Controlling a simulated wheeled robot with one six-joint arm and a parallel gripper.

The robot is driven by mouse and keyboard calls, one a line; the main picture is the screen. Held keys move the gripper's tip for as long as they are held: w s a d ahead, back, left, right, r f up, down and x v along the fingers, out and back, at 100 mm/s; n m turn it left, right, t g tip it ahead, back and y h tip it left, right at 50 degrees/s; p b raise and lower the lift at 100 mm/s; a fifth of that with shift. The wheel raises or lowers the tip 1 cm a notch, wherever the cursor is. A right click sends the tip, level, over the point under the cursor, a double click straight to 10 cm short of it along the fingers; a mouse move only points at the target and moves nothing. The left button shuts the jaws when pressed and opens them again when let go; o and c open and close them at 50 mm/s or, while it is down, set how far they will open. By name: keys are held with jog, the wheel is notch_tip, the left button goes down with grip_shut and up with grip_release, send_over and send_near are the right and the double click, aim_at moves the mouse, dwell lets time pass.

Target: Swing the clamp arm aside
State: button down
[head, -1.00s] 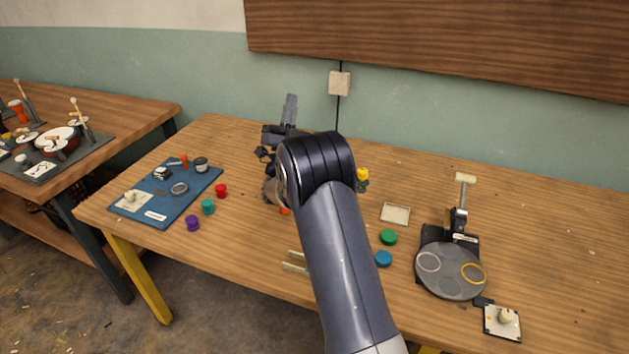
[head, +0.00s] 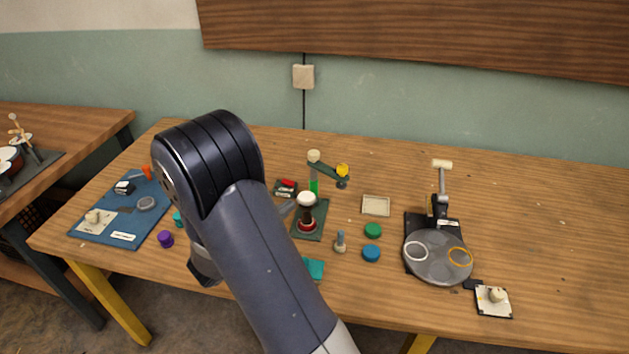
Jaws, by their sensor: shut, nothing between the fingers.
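The clamp arm (head: 328,171) is a dark green bar behind the dark green base plate (head: 312,231). It runs from a cream knob (head: 314,156) on the left to a yellow knob (head: 343,170) on the right. A bright green upright (head: 314,186) shows below its left end. A small goblet-shaped piece (head: 306,213) with a white top and red lower ring stands on the plate. My gripper (head: 286,208) shows only as a grey tip left of this piece, apart from the clamp arm. The rest of it is hidden behind my arm.
A blue mat (head: 121,245) with small parts lies at the left. A round grey plate stand (head: 437,270) is at the right. Green (head: 373,230) and blue (head: 371,253) discs and a shallow tray (head: 376,206) lie between. The table's far right is clear.

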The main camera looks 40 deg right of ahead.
aim_at(334, 177)
jog(key=w+d+p, duration=0.2)
jog(key=d, duration=1.1)
jog(key=shift+w, duration=0.25)
jog(key=d+n+t+y+b, duration=0.1)
jog(key=t+b, duration=0.1)
jog(key=d+n+t+b, duration=0.1)
jog(key=n+t+b, duration=0.1)
jog(key=b, duration=0.1)
jog(key=d+n+t+y+b, duration=0.1)
jog(key=t+b, duration=0.1)
jog(key=shift+s+d+f+n+t+y, duration=0.1)
jog(key=shift+s+d+n+t+y, duration=0.2)
jog(key=shift+s, duration=0.05)
jog(key=shift+d+b, duration=0.15)
jog(key=shift+b, duration=0.2)
jog(key=shift+r, duration=0.3)
notch_tip(334, 177, up, 10)
jog(key=shift+f+p, duration=0.15)
jog(key=shift+p, duration=0.6)
